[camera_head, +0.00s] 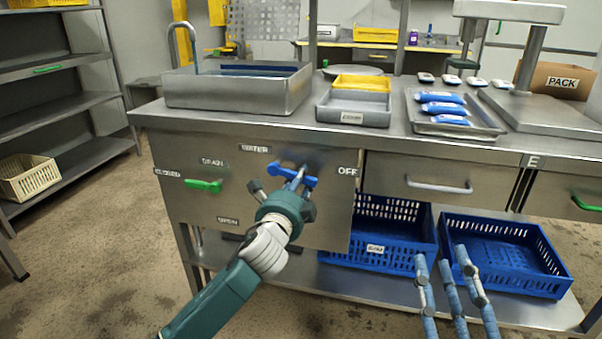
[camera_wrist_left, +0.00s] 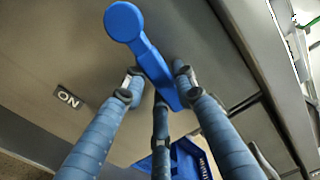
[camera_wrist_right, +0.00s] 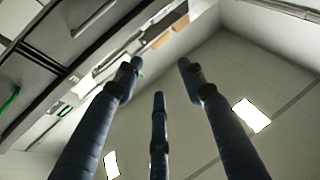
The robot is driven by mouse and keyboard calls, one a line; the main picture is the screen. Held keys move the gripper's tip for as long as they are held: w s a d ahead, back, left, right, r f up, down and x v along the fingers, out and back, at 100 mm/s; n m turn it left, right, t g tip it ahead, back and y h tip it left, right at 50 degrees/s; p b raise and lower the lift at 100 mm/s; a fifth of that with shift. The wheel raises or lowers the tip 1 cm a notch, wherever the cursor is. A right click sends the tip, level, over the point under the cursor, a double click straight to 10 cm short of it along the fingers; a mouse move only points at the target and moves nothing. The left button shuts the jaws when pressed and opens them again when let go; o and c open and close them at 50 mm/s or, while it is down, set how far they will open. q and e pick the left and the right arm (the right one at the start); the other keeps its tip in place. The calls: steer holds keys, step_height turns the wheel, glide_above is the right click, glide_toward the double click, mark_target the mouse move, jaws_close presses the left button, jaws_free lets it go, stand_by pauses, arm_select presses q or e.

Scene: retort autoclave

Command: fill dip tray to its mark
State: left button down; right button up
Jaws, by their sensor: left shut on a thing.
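A steel basin (camera_head: 238,92) with a curved tap (camera_head: 183,38) stands at the left of the bench; a blue band shows inside it, and no water level can be made out. The green drain handle (camera_head: 203,186) lies level beside CLOSED. My right gripper (camera_head: 449,258) is open and empty in front of the blue crates.
A grey tray with a yellow tray (camera_head: 361,82) and a metal tray (camera_head: 488,130) with blue packs stand right of the basin. Blue crates (camera_head: 505,289) sit on the lower shelf. A shelf rack (camera_head: 68,68) stands at left. The floor between is clear.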

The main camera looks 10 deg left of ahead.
arm_select(q)
steer(key=shift+a+f+m+p, duration=0.1)
steer(key=shift+f+m+p, duration=0.3)
steer(key=shift+m+p, duration=0.2)
arm_select(e)
step_height(320, 180, down, 8)
steer(key=w+g+h, duration=0.1)
steer(key=g, duration=0.3)
steer(key=shift+w+d+f+h, duration=0.25)
steer(key=shift+w+d+h, duration=0.05)
steer(key=shift+w+h, duration=0.1)
arm_select(q)
steer(key=c, duration=1.3)
jaws_free()
steer(key=shift+c, duration=0.2)
steer(key=shift+s, duration=0.15)
steer(key=s, duration=1.1)
steer(key=shift+s+a, duration=0.25)
steer(key=shift+s, duration=0.15)
